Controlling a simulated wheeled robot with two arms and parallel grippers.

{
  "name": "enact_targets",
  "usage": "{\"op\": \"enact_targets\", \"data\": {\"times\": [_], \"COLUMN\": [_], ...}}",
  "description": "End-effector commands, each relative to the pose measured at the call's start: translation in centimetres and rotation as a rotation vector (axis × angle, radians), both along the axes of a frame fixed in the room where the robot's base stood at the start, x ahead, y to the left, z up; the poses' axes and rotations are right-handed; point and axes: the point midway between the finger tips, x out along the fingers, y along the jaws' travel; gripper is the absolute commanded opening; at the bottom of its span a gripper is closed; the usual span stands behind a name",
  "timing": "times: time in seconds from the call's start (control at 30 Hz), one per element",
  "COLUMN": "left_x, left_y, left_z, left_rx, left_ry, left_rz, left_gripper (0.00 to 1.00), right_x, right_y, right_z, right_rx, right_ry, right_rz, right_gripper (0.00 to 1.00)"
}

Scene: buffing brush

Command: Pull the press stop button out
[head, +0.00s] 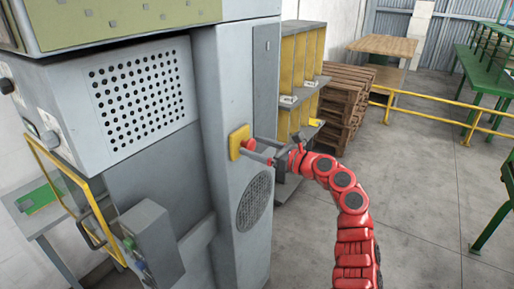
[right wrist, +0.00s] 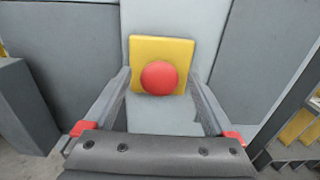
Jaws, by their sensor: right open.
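The press stop button (head: 248,144) is a red round knob on a yellow square plate (head: 236,141), fixed to the grey press column. My right gripper (head: 262,150) is in front of the button. In the right wrist view its two fingers (right wrist: 160,88) are spread wide, one on each side of the button, with gaps between them and the red knob. The gripper holds nothing. How far the fingertips are from the plate is hard to tell. My left gripper is not in view.
The grey press (head: 140,95) with a perforated panel fills the left. A round vent (head: 254,202) lies below the button. A shelf with yellow dividers (head: 300,55) and stacked pallets (head: 343,100) stand behind my right arm.

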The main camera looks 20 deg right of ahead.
Motion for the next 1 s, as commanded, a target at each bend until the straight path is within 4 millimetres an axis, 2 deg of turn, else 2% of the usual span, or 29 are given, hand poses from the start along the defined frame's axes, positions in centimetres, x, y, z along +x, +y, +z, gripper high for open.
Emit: {"op": "enact_targets", "data": {"times": [0.13,0.23,0.7,0.83,1.0], "left_x": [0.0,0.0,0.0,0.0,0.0], "left_y": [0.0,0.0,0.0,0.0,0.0], "left_z": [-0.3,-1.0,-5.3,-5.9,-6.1], "left_rx": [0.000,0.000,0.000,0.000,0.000], "left_ry": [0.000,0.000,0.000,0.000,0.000], "left_rz": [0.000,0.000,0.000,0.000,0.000], "left_gripper": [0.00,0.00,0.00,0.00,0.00], "right_x": [-0.4,-1.5,-10.8,-12.5,-13.7], "right_y": [-0.4,-1.3,-8.6,-9.9,-10.7], "right_z": [-0.1,-0.3,-0.5,-0.3,-0.1], "right_rx": [-0.002,-0.003,-0.002,-0.001,0.000], "right_ry": [-0.001,-0.001,0.000,-0.001,0.000], "right_rz": [-0.002,-0.003,-0.003,-0.004,-0.002], "right_gripper": [0.90,0.90,0.90,0.90,0.90]}}
